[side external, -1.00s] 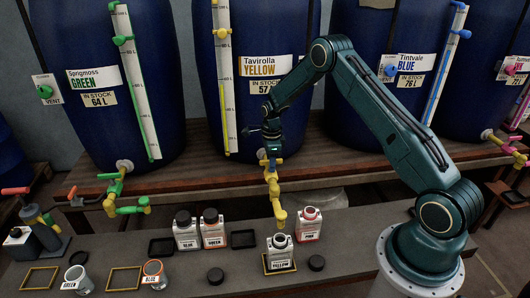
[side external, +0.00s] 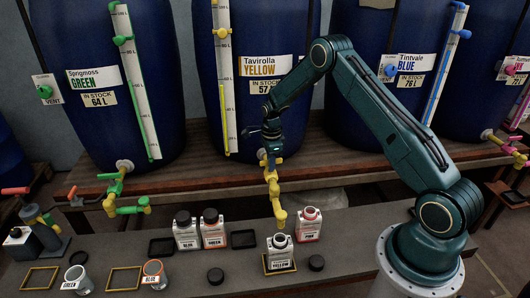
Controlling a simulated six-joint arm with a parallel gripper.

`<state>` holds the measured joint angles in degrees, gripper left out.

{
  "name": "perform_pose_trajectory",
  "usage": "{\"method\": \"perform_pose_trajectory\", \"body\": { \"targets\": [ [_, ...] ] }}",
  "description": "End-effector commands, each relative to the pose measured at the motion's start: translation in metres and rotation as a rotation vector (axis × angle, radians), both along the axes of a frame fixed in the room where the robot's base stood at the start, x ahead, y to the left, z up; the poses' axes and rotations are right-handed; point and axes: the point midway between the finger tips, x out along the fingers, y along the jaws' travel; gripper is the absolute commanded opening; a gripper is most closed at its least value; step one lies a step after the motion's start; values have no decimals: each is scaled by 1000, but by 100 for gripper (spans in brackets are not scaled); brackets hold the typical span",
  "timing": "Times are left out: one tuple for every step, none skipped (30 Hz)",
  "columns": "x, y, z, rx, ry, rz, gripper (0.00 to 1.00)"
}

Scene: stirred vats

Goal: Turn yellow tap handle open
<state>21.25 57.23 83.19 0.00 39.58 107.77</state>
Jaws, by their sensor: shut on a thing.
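The yellow tap (side external: 273,187) hangs below the blue vat labelled Tavirolla YELLOW (side external: 265,66), with its spout pointing down. My gripper (side external: 266,158) is at the top of this tap and is shut on the tap handle. The handle is mostly hidden by the fingers, so its exact angle is hard to tell. A white bottle labelled YELLOW (side external: 280,255) stands upright and uncapped under the spout, on a yellow-edged square mat. I cannot make out any liquid stream between spout and bottle.
An uncapped PINK bottle (side external: 309,225) stands close right of the spout. Black caps (side external: 316,263) lie on the bench. The green tap (side external: 122,200) is further left.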

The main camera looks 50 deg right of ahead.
Motion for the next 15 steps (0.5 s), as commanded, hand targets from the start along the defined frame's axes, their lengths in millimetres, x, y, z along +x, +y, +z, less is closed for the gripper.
{"method": "perform_pose_trajectory", "body": {
  "targets": [
    [0,0,0,0,0,26,0],
    [0,0,0,0,0,45,0],
    [0,0,0,0,0,71,0],
    [0,0,0,0,0,93,0],
    [0,0,0,0,0,116,0],
    [0,0,0,0,0,148,0],
    [0,0,0,0,0,173,0],
    [0,0,0,0,0,198,0],
    [0,0,1,0,0,234,0],
    [0,0,1,0,0,261,0],
    [0,0,1,0,0,289,0],
    [0,0,1,0,0,327,0],
    [0,0,1,0,0,356,0],
    [0,0,1,0,0,384,0],
    [0,0,1,-1,-1,422,0]
  ]
}}
